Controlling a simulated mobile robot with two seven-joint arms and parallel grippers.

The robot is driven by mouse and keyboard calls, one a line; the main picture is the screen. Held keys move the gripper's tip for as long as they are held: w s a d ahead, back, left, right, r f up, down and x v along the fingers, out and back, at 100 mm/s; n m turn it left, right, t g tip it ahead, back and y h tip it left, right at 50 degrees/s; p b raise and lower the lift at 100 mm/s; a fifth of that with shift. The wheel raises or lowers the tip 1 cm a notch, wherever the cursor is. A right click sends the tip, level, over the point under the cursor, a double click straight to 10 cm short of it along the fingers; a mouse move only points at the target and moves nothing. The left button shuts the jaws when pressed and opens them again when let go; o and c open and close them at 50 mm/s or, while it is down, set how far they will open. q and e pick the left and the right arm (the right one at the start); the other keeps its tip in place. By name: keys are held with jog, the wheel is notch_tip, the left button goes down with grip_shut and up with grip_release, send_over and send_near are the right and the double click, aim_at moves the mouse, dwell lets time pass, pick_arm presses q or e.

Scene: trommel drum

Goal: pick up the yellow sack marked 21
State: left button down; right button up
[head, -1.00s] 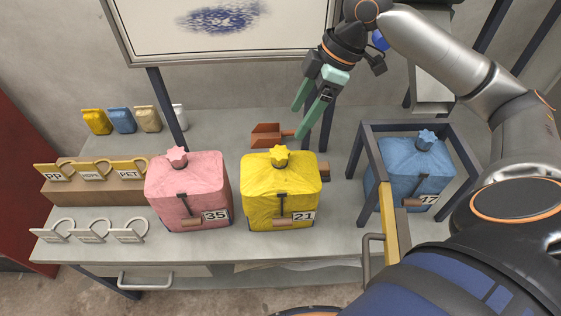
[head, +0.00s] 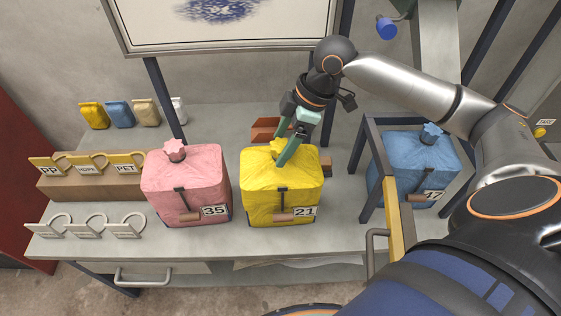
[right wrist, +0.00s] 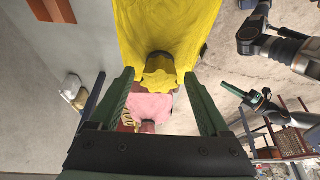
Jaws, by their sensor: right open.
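The yellow sack marked 21 (head: 282,190) stands upright on the grey table in the head view, with a tied knot on top. My right gripper (head: 281,147) is open at the top of this sack, coming down from above and behind. In the right wrist view the sack's yellow body (right wrist: 165,25) fills the top middle, and its knot (right wrist: 158,72) shows between the two open green fingertips (right wrist: 159,76). I see no firm contact. What appears to be my left gripper (right wrist: 250,97) shows small at the right of the wrist view, its opening unclear.
A pink sack marked 35 (head: 187,187) stands close left of the yellow one. A blue sack marked 47 (head: 415,165) stands inside a dark frame (head: 368,175) at right. A brown scoop (head: 266,129) lies behind. Tags and small bags occupy the left side.

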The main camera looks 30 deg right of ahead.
jog(key=shift+w+a+f, duration=0.1)
jog(key=shift+a+f, duration=0.1)
jog(key=shift+f, duration=0.4)
jog(key=shift+c, duration=0.2)
grip_shut()
jog(key=shift+r, duration=0.15)
dwell(0.6)
